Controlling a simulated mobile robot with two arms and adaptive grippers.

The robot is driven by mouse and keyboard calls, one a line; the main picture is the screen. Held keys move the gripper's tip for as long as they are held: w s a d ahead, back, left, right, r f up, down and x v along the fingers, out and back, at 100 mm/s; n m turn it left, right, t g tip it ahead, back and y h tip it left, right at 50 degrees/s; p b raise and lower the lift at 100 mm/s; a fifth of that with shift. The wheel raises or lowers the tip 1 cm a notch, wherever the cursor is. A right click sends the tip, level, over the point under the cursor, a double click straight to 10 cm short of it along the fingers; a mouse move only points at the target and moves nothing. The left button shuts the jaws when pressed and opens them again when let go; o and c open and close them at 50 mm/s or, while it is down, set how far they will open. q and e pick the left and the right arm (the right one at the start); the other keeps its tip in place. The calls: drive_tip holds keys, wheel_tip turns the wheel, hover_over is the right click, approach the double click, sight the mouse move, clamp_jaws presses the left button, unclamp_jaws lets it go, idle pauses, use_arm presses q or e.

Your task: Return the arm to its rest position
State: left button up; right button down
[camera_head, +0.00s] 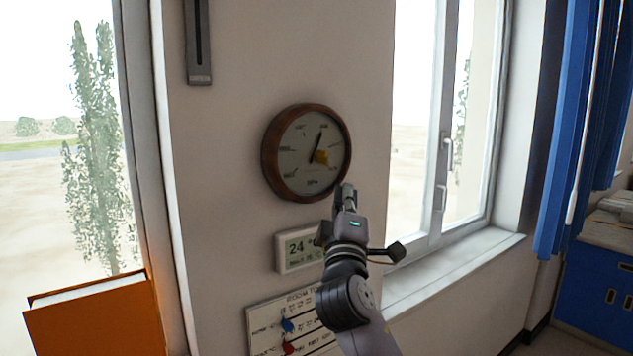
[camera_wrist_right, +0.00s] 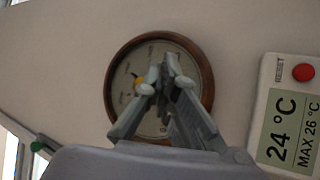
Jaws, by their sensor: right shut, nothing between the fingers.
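My right gripper (camera_head: 345,190) is raised in front of the wall, just below and to the right of a round wooden-rimmed dial (camera_head: 296,140). In the right wrist view the gripper (camera_wrist_right: 165,72) is shut, with its fingertips together and nothing between them. The fingers cover part of the dial (camera_wrist_right: 122,82) there. I cannot tell whether the fingertips touch the dial. My left gripper is in neither view.
A digital display (camera_head: 294,249) reading 24 is beside my right wrist; a red button (camera_wrist_right: 303,72) shows on it. Below it hangs a board (camera_head: 262,325) with colored knobs. A window sill (camera_head: 455,268), blue curtain (camera_head: 575,120) and orange object (camera_head: 95,320) flank the wall.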

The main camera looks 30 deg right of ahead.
idle(0.6)
drive_tip(key=s+a+f+m+g+y, duration=0.1)
drive_tip(key=s+a+f+g+y, duration=0.15)
drive_tip(key=f, duration=0.85)
drive_tip(key=s+a+f+g+y, duration=0.2)
drive_tip(key=f+y, duration=0.1)
drive_tip(key=f, duration=0.7)
drive_tip(key=s+a+f+m+g+y, duration=0.1)
drive_tip(key=s+a+f+g+y, duration=0.1)
drive_tip(key=f, duration=0.9)
drive_tip(key=s+a+f+m+g+y, duration=0.2)
drive_tip(key=s+a+f+g+y, duration=0.3)
drive_tip(key=s+f, duration=0.65)
drive_tip(key=s+a+f+m+g+y, duration=0.1)
drive_tip(key=s+a+f+g, duration=0.45)
drive_tip(key=s, duration=0.95)
wheel_tip(320, 180, down, 29)
drive_tip(key=b, duration=0.2)
drive_tip(key=s+d+f+b, duration=0.1)
drive_tip(key=s+d+f, duration=0.1)
drive_tip(key=s+f, duration=1.5)
drive_tip(key=shift+s+d+f+g+b, duration=0.2)
drive_tip(key=shift+f+g+b, duration=0.15)
drive_tip(key=shift+f, duration=0.55)
